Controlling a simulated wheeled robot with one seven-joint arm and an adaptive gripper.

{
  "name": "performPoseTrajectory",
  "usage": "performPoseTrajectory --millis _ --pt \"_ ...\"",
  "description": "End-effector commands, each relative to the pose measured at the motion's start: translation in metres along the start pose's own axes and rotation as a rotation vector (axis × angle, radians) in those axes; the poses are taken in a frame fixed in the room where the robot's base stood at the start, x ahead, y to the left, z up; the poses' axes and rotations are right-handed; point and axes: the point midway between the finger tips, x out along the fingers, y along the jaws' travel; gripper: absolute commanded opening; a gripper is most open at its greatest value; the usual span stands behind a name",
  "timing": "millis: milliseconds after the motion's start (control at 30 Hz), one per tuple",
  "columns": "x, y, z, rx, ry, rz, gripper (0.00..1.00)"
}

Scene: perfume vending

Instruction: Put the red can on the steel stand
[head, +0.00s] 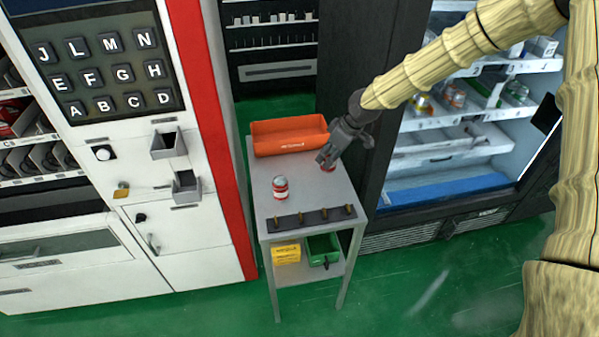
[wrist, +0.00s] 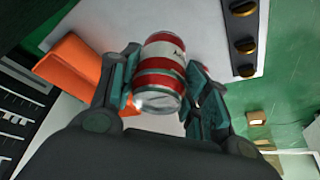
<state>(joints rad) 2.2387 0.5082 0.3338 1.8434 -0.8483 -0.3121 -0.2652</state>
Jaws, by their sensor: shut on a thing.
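My gripper (head: 328,158) is over the back right part of the grey steel stand (head: 309,196), beside the orange bin. It is shut on a red and white can (wrist: 164,68), which the wrist view shows between the two fingers (wrist: 160,92). In the head view the gripper hides most of this can, and only a bit of red (head: 329,169) shows below the fingers. I cannot tell whether it touches the stand top. A second red and white can (head: 280,188) stands upright on the left part of the stand, apart from my gripper.
An orange bin (head: 289,146) lies along the stand's back edge. A dark strip with several brass knobs (head: 313,217) lies along the front edge. The lower shelf holds a yellow box (head: 286,253) and a green bin (head: 322,249). A white vending machine (head: 200,222) and a fridge (head: 440,190) flank the stand.

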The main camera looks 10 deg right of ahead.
Motion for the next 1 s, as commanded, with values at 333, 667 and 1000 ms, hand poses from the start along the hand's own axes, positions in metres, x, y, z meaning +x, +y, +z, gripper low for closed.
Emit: performPoseTrajectory --millis 333,667,1000 --pt "0.025 0.003 0.012 -0.006 -0.002 -0.005 0.18" --pt "0.052 0.004 0.022 -0.007 0.000 -0.003 0.18" --pt "0.074 0.003 0.032 -0.006 -0.003 -0.004 0.18"
